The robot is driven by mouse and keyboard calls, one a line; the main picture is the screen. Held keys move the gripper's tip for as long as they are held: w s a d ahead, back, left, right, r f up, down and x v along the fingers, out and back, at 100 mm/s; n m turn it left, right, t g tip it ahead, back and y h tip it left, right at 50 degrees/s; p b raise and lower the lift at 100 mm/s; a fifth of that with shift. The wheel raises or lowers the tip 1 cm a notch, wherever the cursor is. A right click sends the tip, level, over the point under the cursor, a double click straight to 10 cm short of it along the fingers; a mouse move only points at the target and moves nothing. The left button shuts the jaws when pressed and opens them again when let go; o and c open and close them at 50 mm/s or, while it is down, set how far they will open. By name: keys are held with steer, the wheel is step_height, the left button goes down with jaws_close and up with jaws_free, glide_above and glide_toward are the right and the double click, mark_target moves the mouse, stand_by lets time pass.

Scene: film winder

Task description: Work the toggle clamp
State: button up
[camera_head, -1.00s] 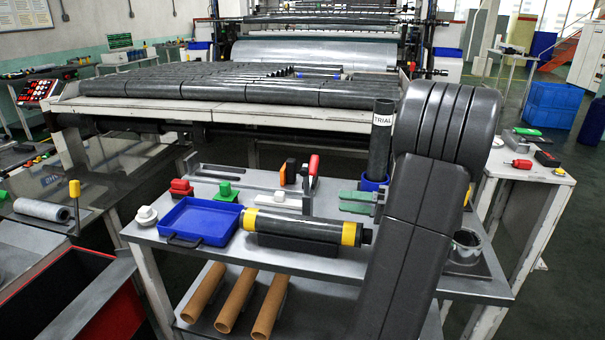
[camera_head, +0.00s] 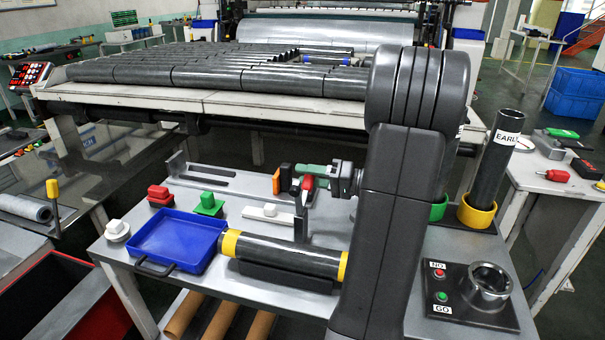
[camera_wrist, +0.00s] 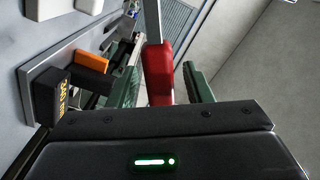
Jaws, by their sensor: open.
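The toggle clamp's red handle (camera_head: 308,184) stands upright on its lever behind the yellow-banded roll in the head view. In the wrist view the red handle (camera_wrist: 158,72) lies between the two green fingers of my gripper. My gripper (camera_head: 303,174) is open around the handle, with a gap visible on the right side. I cannot tell whether the left finger touches it. An orange block (camera_head: 276,180) stands just left of the handle, and it also shows in the wrist view (camera_wrist: 92,60). My arm hides part of the table to the right of the clamp.
A dark roll with yellow bands (camera_head: 285,254) lies in front of the clamp. A blue tray (camera_head: 178,238), red block (camera_head: 159,195) and green block (camera_head: 208,204) are to the left. A white block (camera_head: 268,212) sits beside the clamp. A control box (camera_head: 462,297) is at right.

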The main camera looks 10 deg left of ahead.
steer(key=shift+a, duration=0.85)
steer(key=shift+c, duration=0.4)
jaws_close()
